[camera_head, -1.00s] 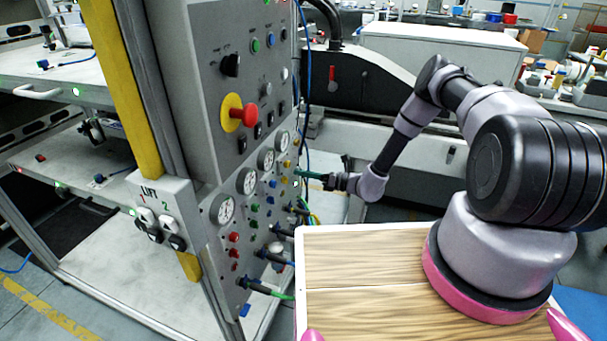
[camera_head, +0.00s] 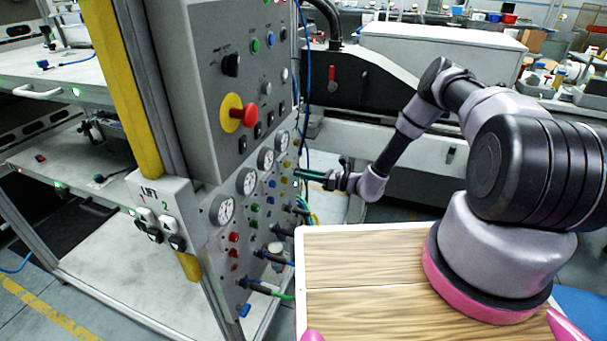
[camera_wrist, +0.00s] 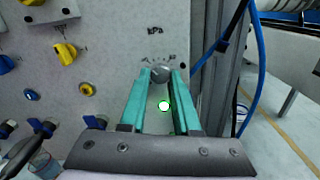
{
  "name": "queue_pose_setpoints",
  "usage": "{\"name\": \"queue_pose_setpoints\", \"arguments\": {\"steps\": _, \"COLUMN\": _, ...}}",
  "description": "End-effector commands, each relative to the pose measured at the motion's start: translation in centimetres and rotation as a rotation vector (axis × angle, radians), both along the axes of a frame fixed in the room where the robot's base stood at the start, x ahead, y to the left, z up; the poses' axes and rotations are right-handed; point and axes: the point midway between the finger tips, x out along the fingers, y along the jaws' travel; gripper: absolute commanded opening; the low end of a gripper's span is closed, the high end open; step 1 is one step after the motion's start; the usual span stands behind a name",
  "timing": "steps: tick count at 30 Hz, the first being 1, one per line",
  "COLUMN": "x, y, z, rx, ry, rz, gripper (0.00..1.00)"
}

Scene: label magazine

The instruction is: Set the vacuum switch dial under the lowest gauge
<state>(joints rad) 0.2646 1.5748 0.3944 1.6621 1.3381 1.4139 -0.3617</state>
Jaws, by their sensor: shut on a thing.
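The dial (camera_wrist: 160,72) is a small round grey knob in the wrist view, with tick marks around it and "kPa" printed above. My gripper (camera_wrist: 161,74) has its two teal fingers on either side of the dial, closed on it. Which mark the dial points to is too small to read. In the head view, my gripper (camera_head: 299,172) reaches the right edge of the grey panel, and the dial cannot be made out there. Several white round gauges, one being the nearest gauge (camera_head: 223,210), run in a slanting row along the panel.
A lit green-ringed button (camera_wrist: 164,105) sits between my fingers, below the dial. Yellow knobs (camera_wrist: 66,53) are left of them. A blue cable (camera_wrist: 225,40) hangs at the right. Hoses with black fittings (camera_head: 258,286) stick out low on the panel. A red emergency button (camera_head: 249,115) protrudes higher up.

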Motion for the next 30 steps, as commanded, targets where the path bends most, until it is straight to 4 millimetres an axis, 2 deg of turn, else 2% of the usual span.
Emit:
{"name": "queue_pose_setpoints", "arguments": {"steps": 2, "x": -0.1, "y": -0.2, "z": -0.3, "rx": -0.005, "ry": 0.003, "rz": 0.000, "gripper": 0.00}}
{"name": "queue_pose_setpoints", "arguments": {"steps": 3, "x": -0.1, "y": -0.2, "z": -0.3, "rx": -0.005, "ry": 0.003, "rz": 0.000, "gripper": 0.34}}
{"name": "queue_pose_setpoints", "arguments": {"steps": 5, "x": -0.1, "y": -0.2, "z": -0.3, "rx": -0.005, "ry": 0.003, "rz": 0.000, "gripper": 0.57}}
{"name": "queue_pose_setpoints", "arguments": {"steps": 6, "x": -0.1, "y": -0.2, "z": -0.2, "rx": -0.004, "ry": 0.003, "rz": 0.000, "gripper": 0.61}}
{"name": "queue_pose_setpoints", "arguments": {"steps": 17, "x": -0.2, "y": -0.5, "z": -0.1, "rx": -0.002, "ry": 0.002, "rz": -0.001, "gripper": 0.61}}
{"name": "queue_pose_setpoints", "arguments": {"steps": 20, "x": -0.6, "y": -1.7, "z": -0.1, "rx": -0.002, "ry": 0.003, "rz": -0.003, "gripper": 0.61}}
{"name": "queue_pose_setpoints", "arguments": {"steps": 30, "x": -3.2, "y": -7.8, "z": -0.1, "rx": -0.003, "ry": 0.003, "rz": -0.002, "gripper": 0.61}}
